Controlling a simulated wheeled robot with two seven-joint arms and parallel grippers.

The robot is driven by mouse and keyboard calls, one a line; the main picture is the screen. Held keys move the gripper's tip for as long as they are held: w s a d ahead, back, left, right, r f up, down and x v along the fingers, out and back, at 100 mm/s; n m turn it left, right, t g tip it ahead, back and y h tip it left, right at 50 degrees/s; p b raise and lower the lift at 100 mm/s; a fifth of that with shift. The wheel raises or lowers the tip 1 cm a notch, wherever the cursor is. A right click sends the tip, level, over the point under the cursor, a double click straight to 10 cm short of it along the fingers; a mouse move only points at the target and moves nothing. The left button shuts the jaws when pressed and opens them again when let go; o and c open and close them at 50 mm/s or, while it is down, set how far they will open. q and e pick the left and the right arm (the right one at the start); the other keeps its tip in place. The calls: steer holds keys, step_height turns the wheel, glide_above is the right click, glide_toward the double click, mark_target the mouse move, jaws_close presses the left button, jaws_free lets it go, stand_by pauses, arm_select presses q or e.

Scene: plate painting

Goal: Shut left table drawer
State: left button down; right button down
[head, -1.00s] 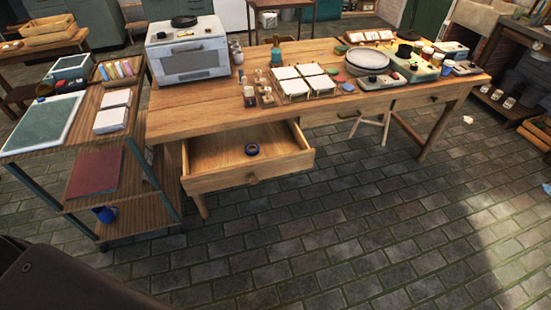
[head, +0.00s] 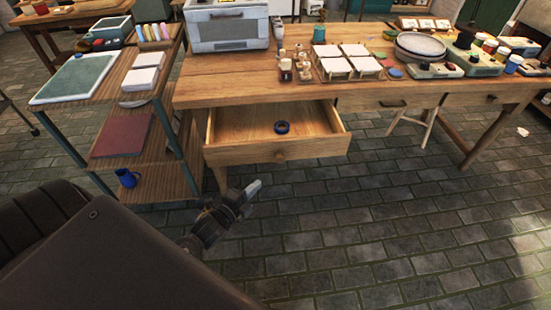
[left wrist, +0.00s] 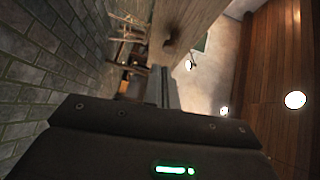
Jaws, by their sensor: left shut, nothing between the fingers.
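The left table drawer (head: 230,154) is pulled out from under the wooden table (head: 225,92). It has a round wooden knob (head: 280,155) on its front, and a small dark blue ring-shaped object (head: 282,127) lies inside. My left gripper (head: 254,188) is in front of and below the drawer front, a little left of the knob, apart from it. It is shut and empty. In the left wrist view, the shut fingers (left wrist: 159,86) point towards a wooden face with a round dark knob (left wrist: 171,44). My right gripper is not in view.
A wooden shelf cart (head: 150,100) with a blue mug (head: 127,177) stands left of the drawer. The brick floor in front is clear.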

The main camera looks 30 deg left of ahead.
arm_select(q)
step_height(320, 180, up, 5)
steer(key=d+m+t, duration=0.1)
glide_toward(283, 144)
steer(key=w+d, duration=0.2)
steer(key=d, duration=0.1)
steer(key=w+a, duration=0.2)
steer(key=w, duration=0.1)
steer(key=shift+h, duration=0.4)
steer(key=shift+w+a, duration=0.25)
steer(key=shift+w, duration=0.15)
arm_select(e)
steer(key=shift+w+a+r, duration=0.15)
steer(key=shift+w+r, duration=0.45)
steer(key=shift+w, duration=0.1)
